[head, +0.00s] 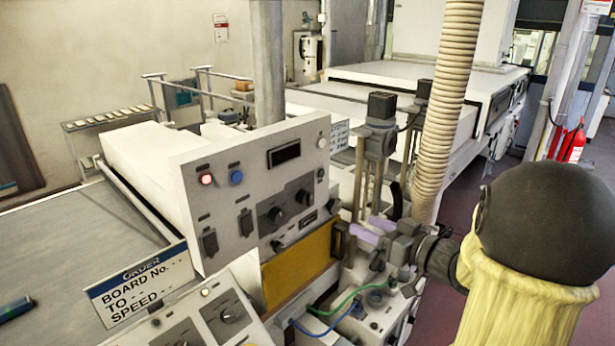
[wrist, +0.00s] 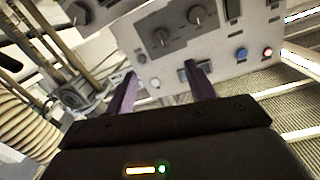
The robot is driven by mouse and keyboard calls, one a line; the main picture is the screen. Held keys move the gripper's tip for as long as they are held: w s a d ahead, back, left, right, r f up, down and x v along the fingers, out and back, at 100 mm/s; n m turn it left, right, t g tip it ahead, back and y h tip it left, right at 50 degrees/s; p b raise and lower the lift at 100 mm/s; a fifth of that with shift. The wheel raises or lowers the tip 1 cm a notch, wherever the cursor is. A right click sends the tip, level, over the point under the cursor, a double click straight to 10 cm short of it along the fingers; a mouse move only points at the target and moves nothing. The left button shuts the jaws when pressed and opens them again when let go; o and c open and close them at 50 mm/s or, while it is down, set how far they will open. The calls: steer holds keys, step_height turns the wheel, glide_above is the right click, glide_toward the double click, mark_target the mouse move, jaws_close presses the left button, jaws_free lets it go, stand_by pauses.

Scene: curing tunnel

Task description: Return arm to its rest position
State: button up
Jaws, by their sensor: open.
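My gripper (head: 364,231) is in the right half of the head view, its two purple fingers pointing left towards the control panel. In the wrist view my gripper (wrist: 160,72) has its fingers apart with nothing between them. The grey control panel (head: 215,205) with a red light, a blue button and black knobs is in front of the fingertips; it also shows upside down in the wrist view (wrist: 215,48). I cannot tell the exact gap between the fingers and the panel. My arm reaches in from the right, its yellow sleeve at the lower right.
A ribbed hose (head: 447,100) hangs close behind my gripper. Posts with black heads (head: 381,108) stand beside it. A yellow panel (head: 298,266) and green and blue cables (head: 340,303) lie below. A sign (head: 140,283) is at left. Open floor (head: 490,185) shows at right.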

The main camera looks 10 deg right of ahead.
step_height(320, 180, down, 9)
steer(key=w+m+g+h, duration=0.1)
steer(key=m+g+h, duration=0.25)
steer(key=h, duration=0.55)
steer(key=s+a+f+g, duration=0.4)
steer(key=s, duration=0.4)
steer(key=s+a+f+g+b, duration=0.1)
steer(key=s+a+f+g, duration=0.3)
steer(key=s, duration=0.3)
steer(key=shift+s+a+f+m, duration=0.35)
steer(key=shift+s+a+m, duration=0.1)
steer(key=shift+a, duration=0.3)
